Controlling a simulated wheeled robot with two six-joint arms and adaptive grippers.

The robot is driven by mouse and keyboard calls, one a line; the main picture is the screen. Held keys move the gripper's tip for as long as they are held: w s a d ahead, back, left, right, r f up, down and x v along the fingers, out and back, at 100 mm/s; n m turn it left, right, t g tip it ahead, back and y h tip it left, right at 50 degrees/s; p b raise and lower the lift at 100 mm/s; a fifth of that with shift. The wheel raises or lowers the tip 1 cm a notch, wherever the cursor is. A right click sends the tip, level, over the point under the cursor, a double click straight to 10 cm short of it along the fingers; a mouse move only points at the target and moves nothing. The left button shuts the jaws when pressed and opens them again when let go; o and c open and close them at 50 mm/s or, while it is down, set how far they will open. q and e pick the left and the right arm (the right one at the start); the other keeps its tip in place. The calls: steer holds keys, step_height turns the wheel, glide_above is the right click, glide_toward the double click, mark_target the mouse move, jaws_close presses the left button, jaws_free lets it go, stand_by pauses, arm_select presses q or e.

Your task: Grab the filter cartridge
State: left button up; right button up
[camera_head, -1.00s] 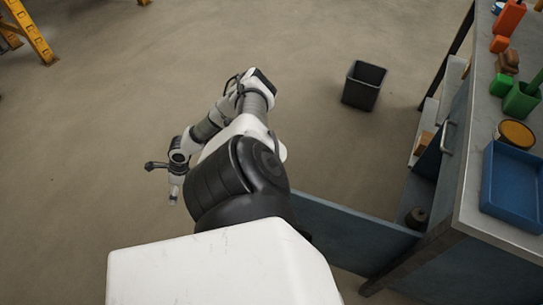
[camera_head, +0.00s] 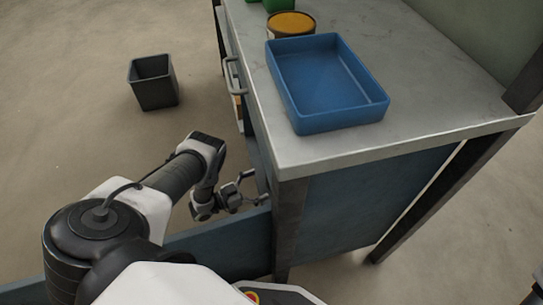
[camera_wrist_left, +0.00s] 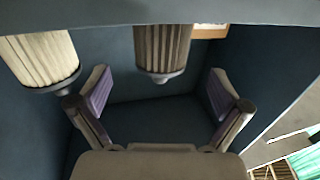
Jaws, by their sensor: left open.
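In the left wrist view, two pleated cylinders that look like filter cartridges are inside a dark blue compartment. A darker brown cartridge (camera_wrist_left: 162,48) is in the middle, and a cream cartridge (camera_wrist_left: 42,58) is at the left. Each has a grey end cap, and the top edge panel cuts off their other ends. My left gripper (camera_wrist_left: 158,95) is open and empty, its fingers spread on either side of the brown cartridge's line, apart from it. In the head view the left gripper (camera_head: 250,188) is at the cabinet's open side; the cartridges are hidden there. My right gripper is not in view.
The workbench (camera_head: 420,110) overhangs the cabinet, with a blue tray (camera_head: 325,115) and a yellow-lidded tin (camera_head: 291,24) on top. An open blue door panel (camera_head: 225,245) is below my arm. A black bin (camera_head: 153,83) stands on the clear floor at left.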

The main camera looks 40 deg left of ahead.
mark_target(267, 181)
arm_select(q)
steer(key=x, duration=0.1)
steer(key=b+x, duration=0.1)
steer(key=x, duration=0.1)
steer(key=b+x, duration=0.1)
steer(key=x, duration=0.1)
steer(key=shift+w+f, duration=0.15)
steer(key=shift+f, duration=0.2)
steer(key=shift+w+d+r, duration=0.1)
steer(key=shift+w+d, duration=0.05)
steer(key=shift+w, duration=0.1)
steer(key=shift+c, duration=0.4)
steer(key=c, duration=1.2)
steer(key=shift+r, duration=0.1)
steer(key=shift+c, duration=0.2)
